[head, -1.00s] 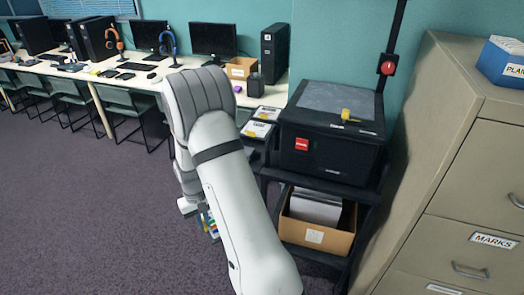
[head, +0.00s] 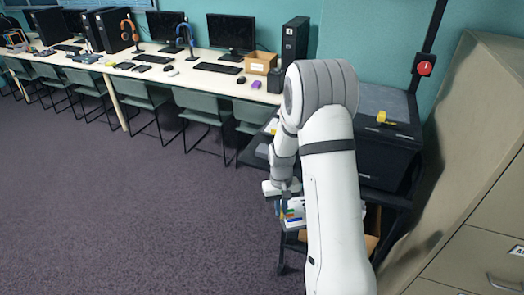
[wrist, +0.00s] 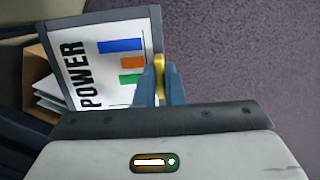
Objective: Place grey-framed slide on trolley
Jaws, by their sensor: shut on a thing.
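A grey-framed slide (wrist: 113,70) with the word POWER and blue, orange and green bars shows in the wrist view. My gripper (wrist: 161,80) is shut on a yellow tab at the slide's right edge. In the head view the slide (head: 292,213) hangs low by my gripper (head: 284,195), partly hidden by my arm. The black trolley (head: 396,200) stands behind my arm and carries a black projector (head: 385,160) with a yellow item on top.
A cardboard box (wrist: 35,65) with white sheets, on the trolley's lower shelf, lies close left of the slide in the wrist view. A filing cabinet (head: 470,210) stands at the right. A long computer desk (head: 190,85) with chairs runs along the back. The carpet at left is clear.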

